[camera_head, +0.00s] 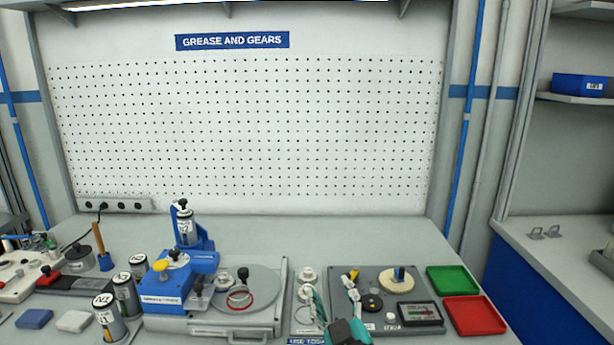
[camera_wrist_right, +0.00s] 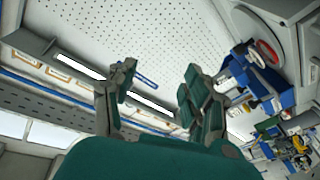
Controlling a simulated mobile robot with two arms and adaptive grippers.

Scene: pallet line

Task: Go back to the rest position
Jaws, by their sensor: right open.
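My right gripper (camera_head: 332,289) comes up from the bottom edge of the head view, right of centre, in front of the bench. Its teal body is partly cut off by the frame edge. In the right wrist view the two fingers of the right gripper (camera_wrist_right: 160,85) stand well apart with nothing between them. That view looks up past them at the perforated board and a lamp. My left gripper does not show.
A blue-and-white fixture (camera_head: 162,290) with a round plate stands left of the right gripper. Several labelled cans (camera_head: 126,295) stand at left. The back of the bench is mostly clear.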

